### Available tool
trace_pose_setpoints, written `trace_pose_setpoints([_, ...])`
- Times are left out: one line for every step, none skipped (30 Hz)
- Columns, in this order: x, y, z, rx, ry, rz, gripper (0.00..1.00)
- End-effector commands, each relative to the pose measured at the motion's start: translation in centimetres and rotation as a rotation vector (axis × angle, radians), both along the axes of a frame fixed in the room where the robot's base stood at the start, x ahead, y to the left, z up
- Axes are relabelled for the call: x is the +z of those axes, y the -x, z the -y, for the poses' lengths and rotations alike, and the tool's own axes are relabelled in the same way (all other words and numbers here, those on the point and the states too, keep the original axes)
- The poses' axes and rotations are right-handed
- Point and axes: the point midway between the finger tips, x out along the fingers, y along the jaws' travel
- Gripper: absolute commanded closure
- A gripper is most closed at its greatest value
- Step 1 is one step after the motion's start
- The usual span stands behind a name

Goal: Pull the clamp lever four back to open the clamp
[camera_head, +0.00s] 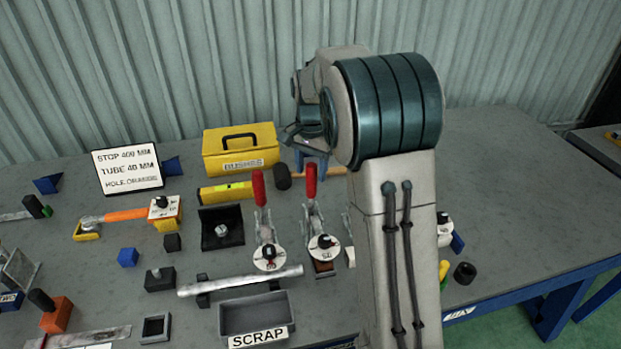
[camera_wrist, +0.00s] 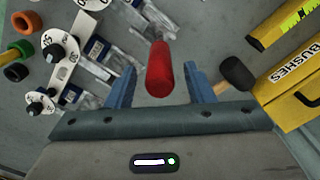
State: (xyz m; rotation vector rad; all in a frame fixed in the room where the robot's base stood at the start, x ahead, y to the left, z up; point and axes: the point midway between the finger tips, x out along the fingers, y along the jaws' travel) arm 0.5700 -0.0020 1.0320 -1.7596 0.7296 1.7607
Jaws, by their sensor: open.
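In the head view, two toggle clamps with upright red levers stand on the bench: a left lever (camera_head: 259,188) and a right lever (camera_head: 311,181). Each has a white numbered disc in front, too small to read surely. My gripper (camera_head: 311,165) is partly hidden by my arm and appears just behind the right lever. In the wrist view my gripper (camera_wrist: 161,85) is open. One red lever (camera_wrist: 159,70) shows between its blue fingers, with space on both sides. I cannot tell for sure which clamp it belongs to, or its number.
The yellow BUSHES box (camera_head: 240,148) and a black-headed hammer (camera_head: 282,177) lie close to the gripper. A grey SCRAP tray (camera_head: 255,313) and a metal tube (camera_head: 240,281) are in front. My arm hides part of the bench. The right side of the bench is mostly clear.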

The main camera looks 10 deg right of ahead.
Motion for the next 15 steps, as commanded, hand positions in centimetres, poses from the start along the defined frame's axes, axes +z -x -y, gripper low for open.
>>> trace_pose_setpoints([-0.9,0.1,0.0,0.0,-0.001,-0.004,0.52])
trace_pose_setpoints([-1.4,0.1,0.0,0.0,0.0,-0.003,0.52])
trace_pose_setpoints([-1.9,0.1,0.0,0.0,0.0,-0.003,0.52])
trace_pose_setpoints([-2.3,0.0,0.0,0.0,0.001,-0.002,0.52])
trace_pose_setpoints([-2.6,0.0,0.0,0.0,0.0,-0.001,0.52])
trace_pose_setpoints([-2.9,0.0,0.0,0.0,0.0,-0.001,0.52])
trace_pose_setpoints([-3.1,0.0,0.0,0.0,0.0,-0.001,0.52])
trace_pose_setpoints([-3.3,0.0,0.0,0.0,0.0,0.0,0.52])
trace_pose_setpoints([-3.5,0.0,0.0,0.0,0.0,0.0,0.52])
trace_pose_setpoints([-3.6,0.0,0.0,0.0,0.0,0.0,0.52])
trace_pose_setpoints([-3.6,0.0,0.0,0.0,0.0,0.0,0.52])
trace_pose_setpoints([-3.7,0.0,0.0,0.0,0.0,0.0,0.52])
trace_pose_setpoints([-3.7,0.0,0.0,0.0,-0.001,0.001,0.52])
trace_pose_setpoints([-3.7,0.0,0.0,0.0,-0.001,0.001,0.52])
trace_pose_setpoints([-3.7,0.0,0.0,0.0,-0.001,0.001,0.52])
